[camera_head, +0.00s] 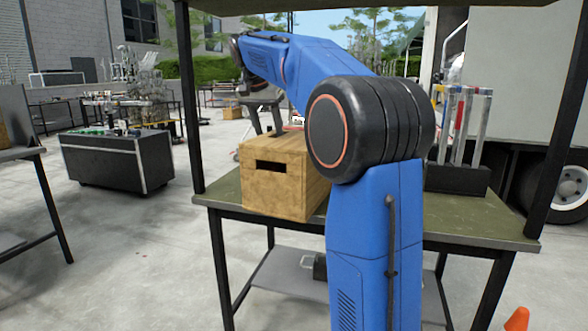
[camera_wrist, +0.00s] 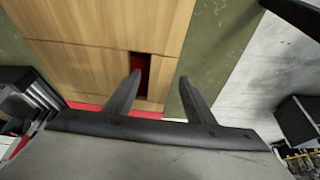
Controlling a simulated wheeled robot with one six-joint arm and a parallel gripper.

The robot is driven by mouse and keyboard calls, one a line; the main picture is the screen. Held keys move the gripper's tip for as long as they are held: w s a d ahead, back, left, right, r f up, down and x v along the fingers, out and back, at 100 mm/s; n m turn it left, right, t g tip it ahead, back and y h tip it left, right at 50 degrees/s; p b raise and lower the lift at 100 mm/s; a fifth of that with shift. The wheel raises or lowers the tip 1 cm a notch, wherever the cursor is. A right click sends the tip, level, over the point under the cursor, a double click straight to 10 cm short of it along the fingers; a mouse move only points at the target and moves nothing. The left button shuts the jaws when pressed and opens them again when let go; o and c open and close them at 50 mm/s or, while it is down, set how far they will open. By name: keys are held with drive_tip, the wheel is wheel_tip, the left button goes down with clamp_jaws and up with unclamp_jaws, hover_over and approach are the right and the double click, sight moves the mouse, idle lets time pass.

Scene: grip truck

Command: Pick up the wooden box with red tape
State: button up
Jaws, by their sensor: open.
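A wooden box (camera_head: 272,188) stands on the green tabletop, with a dark handle slot in its near side. The red strips cannot be made out clearly in the head view. My gripper (camera_head: 265,122) is over the box's top, pointing down. In the wrist view my gripper's fingers (camera_wrist: 160,83) are apart with nothing held between them; the left finger overlaps the slot, and contact cannot be told.
The green table (camera_head: 470,222) has dark posts and a lower shelf. A dark rack of upright tools (camera_head: 458,178) stands at its right. My blue arm hides the table's middle. A black cabinet (camera_head: 105,165) stands on the floor to the left, and an orange cone (camera_head: 518,320) is at lower right.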

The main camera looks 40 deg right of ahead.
clamp_jaws()
drive_tip(key=shift+r, duration=0.15)
idle(1.3)
